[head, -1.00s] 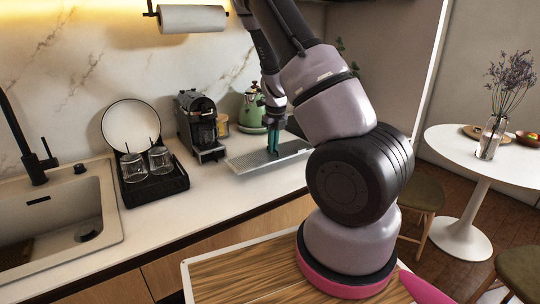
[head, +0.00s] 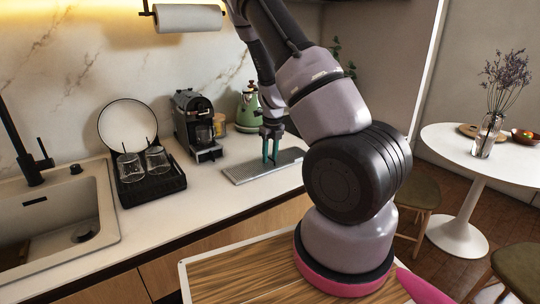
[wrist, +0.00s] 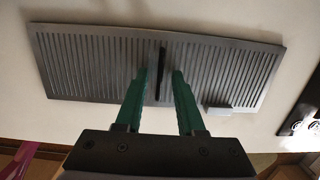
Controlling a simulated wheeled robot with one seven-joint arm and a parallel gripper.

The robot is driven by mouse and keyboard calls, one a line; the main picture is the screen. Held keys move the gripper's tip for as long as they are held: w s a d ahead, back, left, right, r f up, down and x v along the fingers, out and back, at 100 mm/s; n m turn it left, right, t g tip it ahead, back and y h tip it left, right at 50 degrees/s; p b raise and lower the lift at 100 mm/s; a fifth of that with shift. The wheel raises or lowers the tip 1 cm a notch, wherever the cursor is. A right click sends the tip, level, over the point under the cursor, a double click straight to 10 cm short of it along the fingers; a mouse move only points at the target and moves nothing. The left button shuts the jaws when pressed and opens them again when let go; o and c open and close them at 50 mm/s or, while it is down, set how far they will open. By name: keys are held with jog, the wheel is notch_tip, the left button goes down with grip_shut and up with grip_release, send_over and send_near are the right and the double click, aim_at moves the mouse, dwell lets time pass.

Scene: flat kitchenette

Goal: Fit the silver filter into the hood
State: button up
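The silver filter (head: 248,170) is a flat ribbed panel lying on the counter beside the green kettle. It fills the upper part of the wrist view (wrist: 95,65), with a narrow black upright piece like a handle (wrist: 162,60) at its middle and a small grey tab (wrist: 218,110) on its near edge. My gripper (head: 270,158) points down over the filter. In the wrist view its two green fingers (wrist: 158,74) are apart, one on each side of the black piece, with gaps showing. The hood is not in view.
A coffee machine (head: 195,125), a green kettle (head: 247,108) and a black rack with glasses (head: 150,188) stand along the counter (head: 205,190). The sink (head: 60,220) is at left. A round white table (head: 450,145) with stools is at right.

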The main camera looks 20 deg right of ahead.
jog(key=shift+r, duration=0.1)
jog(key=s+a+r+n+y, duration=0.1)
jog(key=s+r+n, duration=0.1)
jog(key=r, duration=0.4)
jog(key=s+a+r+n+t+y, duration=0.1)
jog(key=a+r+n, duration=0.1)
jog(key=r, duration=0.5)
jog(key=s+a+r+n, duration=0.1)
jog(key=s+r+n, duration=0.15)
jog(key=r, duration=0.35)
jog(key=s+a+r+n+t, duration=0.2)
jog(key=s+a+r+n, duration=0.1)
jog(key=s+r+n, duration=0.5)
jog(key=s+a+r+n+t, duration=0.2)
jog(key=s+a+r+n, duration=0.2)
jog(key=s+r+n, duration=0.5)
jog(key=s+n, duration=0.2)
jog(key=n, duration=0.4)
jog(key=shift+r+t, duration=0.2)
jog(key=shift+t, duration=0.2)
